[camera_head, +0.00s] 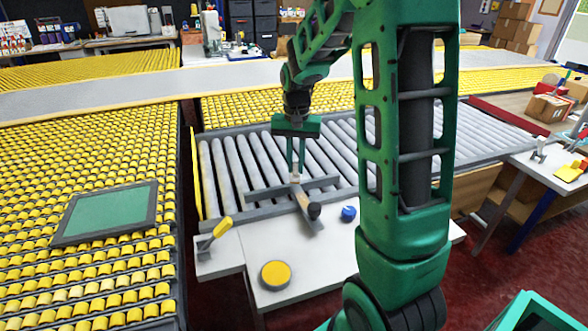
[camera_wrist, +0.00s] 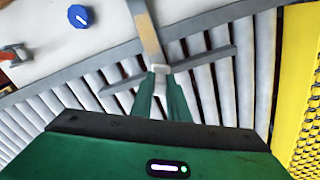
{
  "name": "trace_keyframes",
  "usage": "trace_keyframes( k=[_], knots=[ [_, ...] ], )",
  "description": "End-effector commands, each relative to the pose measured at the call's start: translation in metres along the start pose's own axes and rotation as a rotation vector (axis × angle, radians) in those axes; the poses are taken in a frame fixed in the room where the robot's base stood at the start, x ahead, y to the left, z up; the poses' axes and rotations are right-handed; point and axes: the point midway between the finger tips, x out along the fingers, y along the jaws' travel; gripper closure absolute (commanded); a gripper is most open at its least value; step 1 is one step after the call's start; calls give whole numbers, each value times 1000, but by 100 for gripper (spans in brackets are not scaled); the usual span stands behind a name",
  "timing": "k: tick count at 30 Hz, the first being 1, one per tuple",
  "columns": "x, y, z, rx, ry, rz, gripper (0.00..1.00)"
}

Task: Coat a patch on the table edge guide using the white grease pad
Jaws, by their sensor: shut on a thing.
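My gripper (camera_head: 296,168) points down over the rollers behind the white table and is shut on a small white block, which looks like the white grease pad (camera_head: 296,179). The wrist view shows my gripper (camera_wrist: 160,88) with the pad (camera_wrist: 160,69) between its fingertips. A T-shaped guide, apparently the table edge guide (camera_head: 306,205), has a grey crossbar (camera_wrist: 217,55) over the rollers and a stem (camera_wrist: 148,30) with a tan top face reaching onto the table. The pad is at the stem near the crossbar; whether it touches is unclear. No coat can be made out.
On the white table (camera_head: 303,257) are a round yellow-topped disc (camera_head: 275,274), a blue knob (camera_head: 348,213) and a yellow-handled clamp (camera_head: 222,227). A green framed panel (camera_head: 105,212) lies on yellow rollers at left.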

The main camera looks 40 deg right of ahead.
Motion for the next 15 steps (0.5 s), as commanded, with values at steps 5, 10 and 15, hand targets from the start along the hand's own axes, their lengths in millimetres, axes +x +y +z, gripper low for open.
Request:
trace_keyframes(
  k=[5, 10, 15],
  knots=[
    [-16, 0, 0, 0, 2, -1, 100],
    [-30, 0, 0, 0, 2, -1, 100],
    [-39, 0, 0, 0, 1, -1, 100]
  ],
)
